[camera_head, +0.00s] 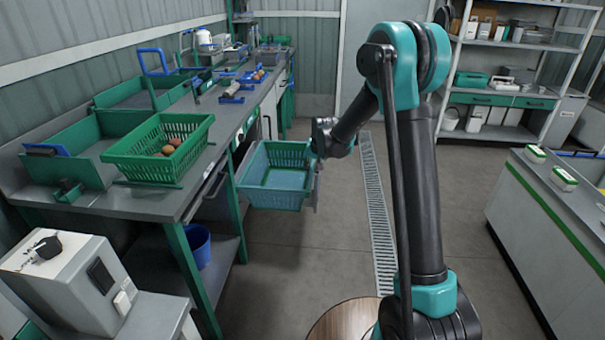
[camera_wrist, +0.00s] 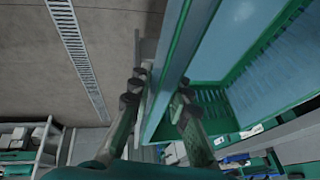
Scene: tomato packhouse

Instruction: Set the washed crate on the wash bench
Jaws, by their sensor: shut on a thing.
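A green slatted crate (camera_head: 276,197) with a bluish inner floor hangs in the air beside the long grey bench (camera_head: 170,207), over the aisle. My gripper (camera_head: 318,163) is shut on the crate's right-hand wall. In the wrist view the fingers (camera_wrist: 160,105) sit on either side of the crate's rim, and the crate (camera_wrist: 178,50) fills the right of that view. The crate is roughly level and appears empty. It is apart from the floor; whether it touches the bench edge I cannot tell.
On the bench stand another green crate (camera_head: 150,171) holding several reddish tomatoes, and green trays (camera_head: 85,165). Blue-handled tools (camera_head: 232,92) lie farther back. A blue bucket (camera_head: 197,246) is under the bench. A floor drain (camera_head: 377,215) runs along the open aisle. A counter (camera_head: 545,215) stands right.

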